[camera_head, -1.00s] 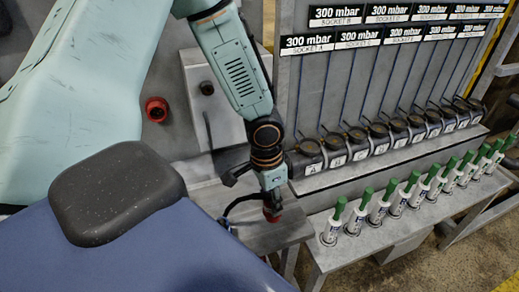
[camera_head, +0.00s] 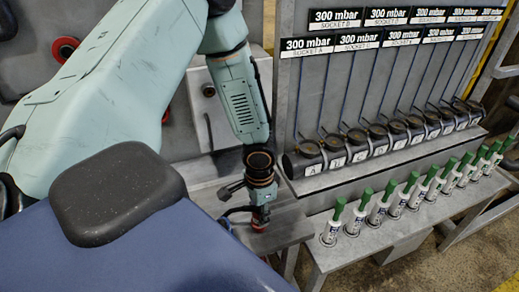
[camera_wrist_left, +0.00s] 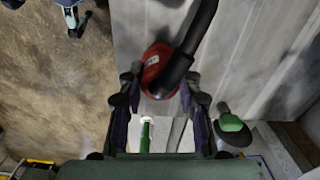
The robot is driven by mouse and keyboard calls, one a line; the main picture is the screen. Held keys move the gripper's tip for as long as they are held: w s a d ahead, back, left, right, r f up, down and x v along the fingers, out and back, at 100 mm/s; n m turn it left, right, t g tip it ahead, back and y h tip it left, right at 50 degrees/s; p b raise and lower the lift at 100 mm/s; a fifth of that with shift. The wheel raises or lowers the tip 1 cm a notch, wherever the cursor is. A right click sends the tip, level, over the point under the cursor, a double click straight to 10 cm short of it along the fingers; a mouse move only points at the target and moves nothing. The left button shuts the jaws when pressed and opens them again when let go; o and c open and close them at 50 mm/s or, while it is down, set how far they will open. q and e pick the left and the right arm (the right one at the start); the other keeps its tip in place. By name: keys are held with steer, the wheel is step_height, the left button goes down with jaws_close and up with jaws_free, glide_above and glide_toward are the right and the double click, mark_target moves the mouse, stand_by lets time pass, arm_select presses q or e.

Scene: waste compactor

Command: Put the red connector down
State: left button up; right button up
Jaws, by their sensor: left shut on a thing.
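My left gripper (camera_head: 259,217) points down over the grey metal ledge at the left end of the bench. It is shut on the red connector (camera_head: 257,227), which shows as a small red patch below the fingers, at or just above the ledge; I cannot tell whether it touches. In the left wrist view the red connector (camera_wrist_left: 158,72) sits between the fingertips of my left gripper (camera_wrist_left: 160,92), with a thick black hose running up from it. The fingers hide part of the connector in the head view. My right gripper is not in view.
A row of black gauges (camera_head: 361,137) with lettered labels stands behind the ledge, under the "300 mbar" socket signs (camera_head: 307,45). Several green-topped white bottles (camera_head: 360,214) stand in the bench to the right. A red round fitting (camera_head: 65,50) is on the wall at left.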

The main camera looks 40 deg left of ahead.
arm_select(q)
steer(key=shift+f, duration=0.25)
steer(key=shift+w+f, duration=0.1)
steer(key=shift+w, duration=0.15)
steer(key=o, duration=0.8)
steer(key=shift+a, duration=0.1)
steer(key=shift+o, duration=1.4)
steer(key=shift+s, duration=0.1)
steer(key=shift+o, duration=0.5)
steer(key=shift+s, duration=0.1)
